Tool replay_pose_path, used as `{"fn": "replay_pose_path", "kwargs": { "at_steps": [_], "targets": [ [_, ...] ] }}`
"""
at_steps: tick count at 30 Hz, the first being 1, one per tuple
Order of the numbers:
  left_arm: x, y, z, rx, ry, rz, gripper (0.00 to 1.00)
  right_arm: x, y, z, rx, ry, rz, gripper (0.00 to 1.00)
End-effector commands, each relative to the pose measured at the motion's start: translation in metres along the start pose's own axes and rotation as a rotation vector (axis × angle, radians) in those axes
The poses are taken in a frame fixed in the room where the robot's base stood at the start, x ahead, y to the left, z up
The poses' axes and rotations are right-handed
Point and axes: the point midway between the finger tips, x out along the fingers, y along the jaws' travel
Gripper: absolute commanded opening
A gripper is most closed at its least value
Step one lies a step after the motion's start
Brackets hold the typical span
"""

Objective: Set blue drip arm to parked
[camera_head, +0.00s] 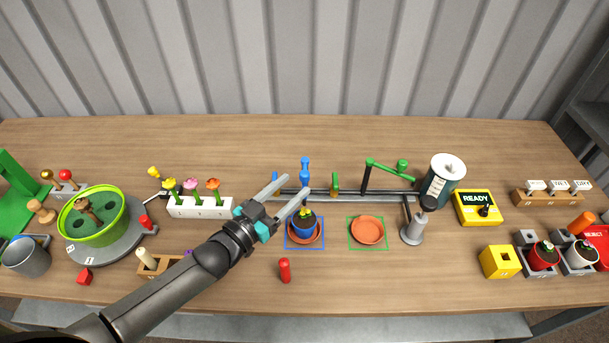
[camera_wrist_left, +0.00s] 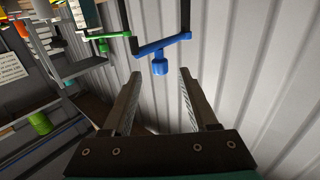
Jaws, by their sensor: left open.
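The blue drip arm (camera_head: 305,172) is at the middle of the table, its knob standing near the dark rail; my gripper fingers hide part of it. In the left wrist view the blue drip arm (camera_wrist_left: 165,46) crosses just beyond the fingertips, its blue knob in line with the gap between them. My left gripper (camera_head: 297,186) is open and empty, close to the blue arm; its two fingers also show in the wrist view (camera_wrist_left: 160,80). The gap to the knob is hard to judge. My right gripper is not in view.
A green drip arm (camera_head: 388,170) is to the right on the same rail (camera_head: 345,193). A blue pot stands in a saucer (camera_head: 317,240) below my gripper; an empty saucer (camera_head: 367,230) is beside it. A white flower rack (camera_head: 200,207) is to the left.

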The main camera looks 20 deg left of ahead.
Motion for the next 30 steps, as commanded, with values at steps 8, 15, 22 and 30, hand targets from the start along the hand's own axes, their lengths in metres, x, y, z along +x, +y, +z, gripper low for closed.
{"fn": "replay_pose_path", "kwargs": {
  "at_steps": [8,15,22,30],
  "targets": [
    [0.039,0.000,0.000,0.001,0.002,0.000,0.59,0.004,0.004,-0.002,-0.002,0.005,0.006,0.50],
    [0.052,0.000,0.000,0.001,0.001,0.000,0.59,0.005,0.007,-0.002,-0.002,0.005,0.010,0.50],
    [0.052,0.000,0.000,0.001,0.000,0.000,0.59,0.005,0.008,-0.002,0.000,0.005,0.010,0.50],
    [0.052,0.000,0.000,0.001,0.000,0.000,0.33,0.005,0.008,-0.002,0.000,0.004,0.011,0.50]
  ]
}}
